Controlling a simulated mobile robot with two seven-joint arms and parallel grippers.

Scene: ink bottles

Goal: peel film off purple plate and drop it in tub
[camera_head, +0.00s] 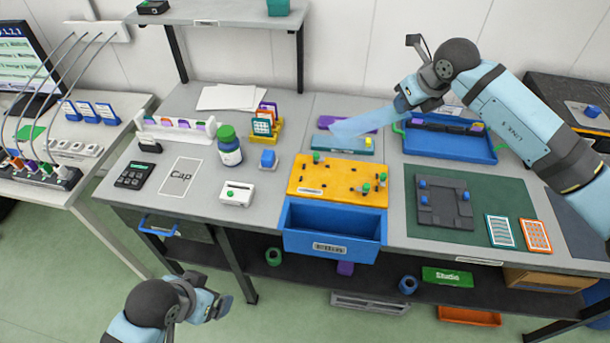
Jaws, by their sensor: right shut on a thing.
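My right gripper (405,103) is shut on a pale blue translucent film (362,122). The film hangs out to the left in the air, over the purple plate (327,121) at the back middle of the bench. The film hides part of the plate, and I cannot tell whether the two touch. An open blue tub (298,241) with a white label is at the bench's front edge. It looks empty. My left gripper (217,305) is low at the bottom left, off the bench, and its jaws are too unclear to read.
A teal block (335,144) lies in front of the purple plate. An orange board (330,188) with green knobs lies behind the tub. A blue tray (460,151) is at the right. A green-capped bottle (229,150) stands left. A shelf (220,14) overhangs the back left.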

